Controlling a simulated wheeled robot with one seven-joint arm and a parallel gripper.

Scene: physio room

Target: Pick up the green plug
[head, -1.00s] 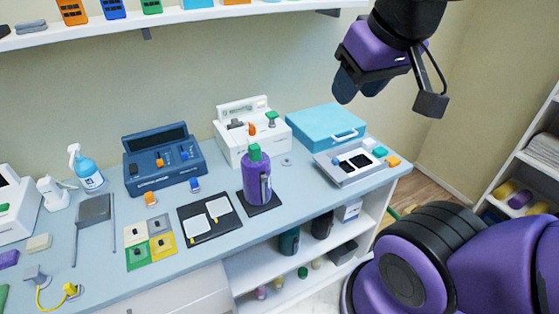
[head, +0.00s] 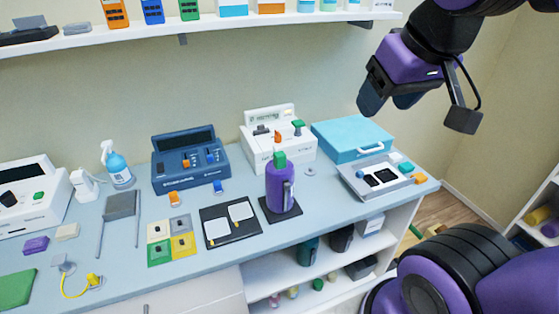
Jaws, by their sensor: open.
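A small green plug (head: 298,127) sits on the top right part of a white device (head: 282,153) at the back of the table. A grey plug (head: 262,131) and an orange plug (head: 278,137) sit on the same device to its left. My gripper (head: 387,103) is open and empty. It hangs in the air up and to the right of the green plug, well apart from it. Its fingers are partly seen from the side.
A purple bottle (head: 281,187) with a green top stands in front of the white device. A teal case (head: 352,139) lies to its right, with a grey tray (head: 375,181) before it. A blue device (head: 190,160) stands left. A wall shelf (head: 215,18) runs above.

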